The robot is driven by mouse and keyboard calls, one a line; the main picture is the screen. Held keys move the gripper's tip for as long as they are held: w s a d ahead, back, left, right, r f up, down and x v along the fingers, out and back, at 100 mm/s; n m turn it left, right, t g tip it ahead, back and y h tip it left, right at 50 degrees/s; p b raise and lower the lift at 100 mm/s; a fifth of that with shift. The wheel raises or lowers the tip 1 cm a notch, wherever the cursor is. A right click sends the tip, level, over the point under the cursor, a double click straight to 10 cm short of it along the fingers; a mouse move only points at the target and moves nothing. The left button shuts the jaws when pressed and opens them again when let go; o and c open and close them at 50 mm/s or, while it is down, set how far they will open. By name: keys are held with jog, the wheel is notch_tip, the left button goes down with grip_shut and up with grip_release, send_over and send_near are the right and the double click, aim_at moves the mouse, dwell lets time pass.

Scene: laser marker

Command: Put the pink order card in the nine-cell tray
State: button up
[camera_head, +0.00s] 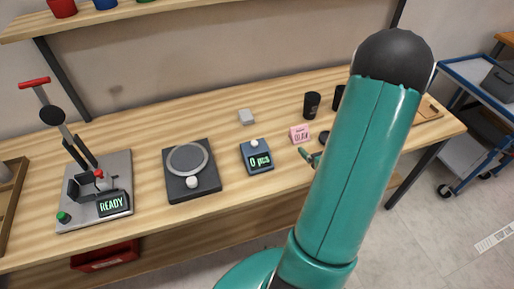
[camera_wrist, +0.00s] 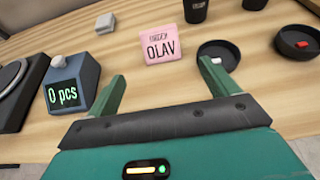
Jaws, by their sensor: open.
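The pink order card (camera_head: 299,134), reading "OLAV", stands on the wooden bench right of the counter box. In the wrist view the pink card (camera_wrist: 165,46) is upright just beyond my fingertips, roughly centred between them. My gripper (camera_wrist: 163,76) is open and empty, its two green fingers apart and short of the card. In the head view my gripper (camera_head: 310,157) is partly hidden by my arm. I cannot make out a nine-cell tray; a wooden-edged holder (camera_head: 13,210) is cut off at the far left.
The counter box (camera_wrist: 66,86) reads "0 pcs" left of my fingers. Two black dishes (camera_wrist: 218,50) (camera_wrist: 297,45) lie to the right. Black cups (camera_head: 312,104) stand behind. A turntable device (camera_head: 190,185) and a lever press (camera_head: 100,190) are further left. A small grey block (camera_head: 246,117) is behind.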

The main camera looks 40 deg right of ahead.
jog(key=w+a+r+n+g+y, duration=0.1)
jog(key=w+a+r+n+y, duration=0.25)
jog(key=a+n, duration=0.35)
jog(key=w+a+r+n+g+y, duration=0.15)
jog(key=a+r+n+y, duration=0.3)
jog(key=a, duration=0.45)
jog(key=w+a+r+n+g+y, duration=0.1)
jog(key=w+a+r+n+y, duration=0.35)
jog(key=a, duration=0.45)
jog(key=s+a+r+n+g+h, duration=0.1)
jog(key=s+a+r+n+g, duration=0.25)
jog(key=a+n, duration=0.3)
jog(key=s+a+r+n+g+h, duration=0.2)
jog(key=s+a+n, duration=0.25)
jog(key=n, duration=0.25)
jog(key=s+a+r+n+t+h, duration=0.1)
jog(key=s+a+r+n+h, duration=0.1)
jog(key=s+r+n+h, duration=0.2)
notch_tip(320, 180, up, 3)
jog(key=n+h, duration=0.1)
jog(key=n, duration=0.4)
jog(key=shift+s, duration=0.2)
jog(key=shift+o, duration=0.4)
jog(key=shift+d+r+n+t+h, duration=0.15)
jog(key=shift+r+n+t+h, duration=0.15)
jog(key=shift+n, duration=0.15)
jog(key=shift+f, duration=0.1)
jog(key=shift+d, duration=0.1)
